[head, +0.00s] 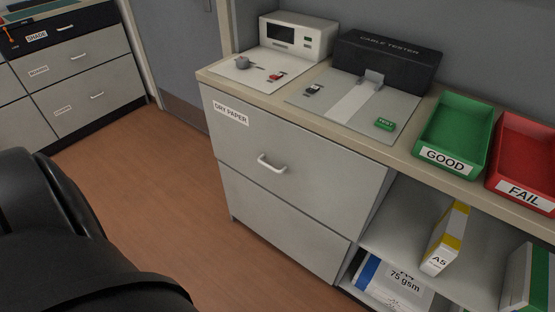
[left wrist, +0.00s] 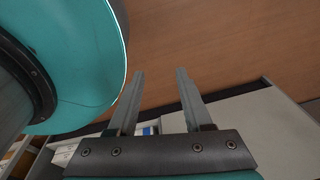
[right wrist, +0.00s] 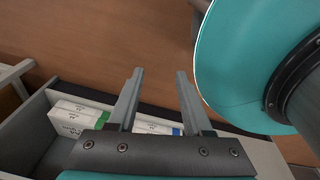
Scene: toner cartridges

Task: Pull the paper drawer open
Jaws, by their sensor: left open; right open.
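The paper drawer (head: 295,148) is the upper grey front of the cabinet, with a "DRY PAPER" label (head: 231,112) at its upper left and a pale bar handle (head: 272,164) in its middle. Its front looks flush with the cabinet, so it appears shut. My left gripper (left wrist: 160,75) is open and empty in the left wrist view, with brown floor beyond its fingers. My right gripper (right wrist: 160,75) is open and empty in the right wrist view, above floor and shelf packs. Neither gripper shows in the head view, and neither touches the handle.
A white device (head: 298,38), a cable tester (head: 388,62), a green GOOD tray (head: 484,118) and a red FAIL tray (head: 545,135) stand on the counter. Paper packs (head: 395,285) lie on the open shelves at right. The floor (head: 165,170) before the drawer is clear.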

